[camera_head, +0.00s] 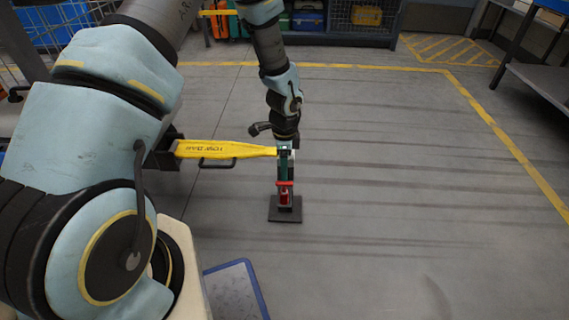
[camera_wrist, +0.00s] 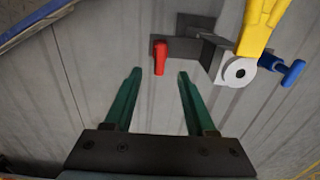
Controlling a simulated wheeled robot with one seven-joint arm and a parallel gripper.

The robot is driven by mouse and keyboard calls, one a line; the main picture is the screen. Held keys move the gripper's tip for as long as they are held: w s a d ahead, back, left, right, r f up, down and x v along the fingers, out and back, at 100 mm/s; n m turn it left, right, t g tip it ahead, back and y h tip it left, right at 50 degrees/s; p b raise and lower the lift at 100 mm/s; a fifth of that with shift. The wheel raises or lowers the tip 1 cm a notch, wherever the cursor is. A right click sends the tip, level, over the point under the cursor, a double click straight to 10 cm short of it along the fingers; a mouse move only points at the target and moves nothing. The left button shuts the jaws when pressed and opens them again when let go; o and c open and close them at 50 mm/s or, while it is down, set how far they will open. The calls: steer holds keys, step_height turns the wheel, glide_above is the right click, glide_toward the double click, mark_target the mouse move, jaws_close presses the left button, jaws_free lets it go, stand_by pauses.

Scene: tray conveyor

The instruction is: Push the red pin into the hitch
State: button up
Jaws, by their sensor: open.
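The red pin (camera_wrist: 161,55) shows in the wrist view just beyond my open fingertips, roughly centred between them. In the head view, a red part (camera_head: 285,197) stands over a dark base plate (camera_head: 285,213), below my gripper (camera_head: 284,174). My gripper's two green fingers (camera_wrist: 159,74) are spread, with nothing visible between them. A grey metal bracket (camera_wrist: 210,52), which looks like the hitch, lies right of the pin. A yellow tow bar (camera_wrist: 262,28) reaches it, with a white ring (camera_wrist: 239,71) at its end. How deep the pin sits cannot be told.
A blue T-shaped handle (camera_wrist: 290,72) sticks out right of the white ring. The tow bar (camera_head: 222,150) comes in from the left in the head view. A blue-edged panel (camera_head: 232,287) lies at the bottom. The floor to the right is clear.

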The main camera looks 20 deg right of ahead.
mark_target(285, 184)
step_height(285, 184, down, 8)
steer(key=shift+f+b, duration=0.1)
steer(key=shift+b, duration=0.8)
steer(key=shift+c, duration=0.3)
jaws_close()
steer(key=shift+r, duration=0.2)
steer(key=shift+r+p, duration=2.35)
steer(key=shift+r, duration=0.4)
steer(key=shift+r, duration=0.1)
step_height(285, 184, up, 4)
steer(key=p, duration=0.3)
steer(key=shift+p, duration=0.3)
